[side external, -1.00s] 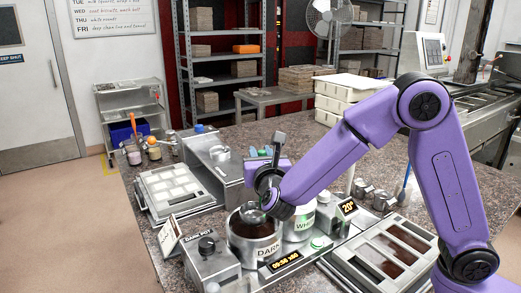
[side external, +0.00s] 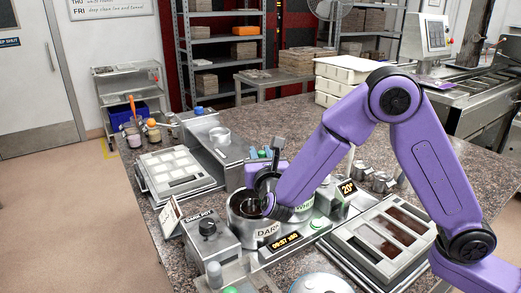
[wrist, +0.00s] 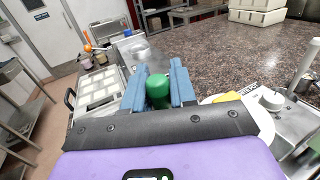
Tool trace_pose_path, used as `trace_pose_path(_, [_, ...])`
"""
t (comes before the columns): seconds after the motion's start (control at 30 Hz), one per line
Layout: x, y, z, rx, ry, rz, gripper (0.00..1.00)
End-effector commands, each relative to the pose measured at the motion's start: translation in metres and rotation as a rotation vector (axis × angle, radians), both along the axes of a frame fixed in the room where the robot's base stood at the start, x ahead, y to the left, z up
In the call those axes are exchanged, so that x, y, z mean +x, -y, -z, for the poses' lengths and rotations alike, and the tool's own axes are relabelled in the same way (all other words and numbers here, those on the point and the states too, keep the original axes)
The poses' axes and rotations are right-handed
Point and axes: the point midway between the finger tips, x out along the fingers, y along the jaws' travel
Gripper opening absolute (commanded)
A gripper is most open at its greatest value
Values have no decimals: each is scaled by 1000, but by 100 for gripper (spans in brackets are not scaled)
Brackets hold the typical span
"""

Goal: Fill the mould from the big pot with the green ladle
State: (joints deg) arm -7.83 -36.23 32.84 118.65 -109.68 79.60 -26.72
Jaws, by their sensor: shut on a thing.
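My gripper (side external: 263,155) is shut on the green ladle handle; in the wrist view the handle (wrist: 158,92) stands between the blue fingers (wrist: 160,72). The gripper is above and just behind the big steel pot (side external: 258,237), which is labelled DARK and holds dark brown liquid. My wrist covers part of the pot's opening, and I cannot make out the ladle's bowl. A mould with pale, empty-looking cavities (side external: 172,170) lies left of the pot. It also shows in the wrist view (wrist: 100,97). Another mould frame (side external: 345,243) at right has dark brown cavities.
A second pot, with a white label (side external: 302,209), stands close right of the big pot. A control box (side external: 210,243) and small sign (side external: 170,217) stand to the left. A steel machine (side external: 215,150) is behind. Stacked white boxes (side external: 335,85) stand farther back; the stone counter (side external: 310,125) before them is clear.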

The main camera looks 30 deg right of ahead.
Motion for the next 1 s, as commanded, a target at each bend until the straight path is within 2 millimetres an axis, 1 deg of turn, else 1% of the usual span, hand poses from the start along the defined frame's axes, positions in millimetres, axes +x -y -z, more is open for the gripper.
trace_pose_path(0.6, [0, 0, 30, -1, 1, 0, 0])
trace_pose_path(1.0, [0, 0, 34, 1, 1, 0, 0])
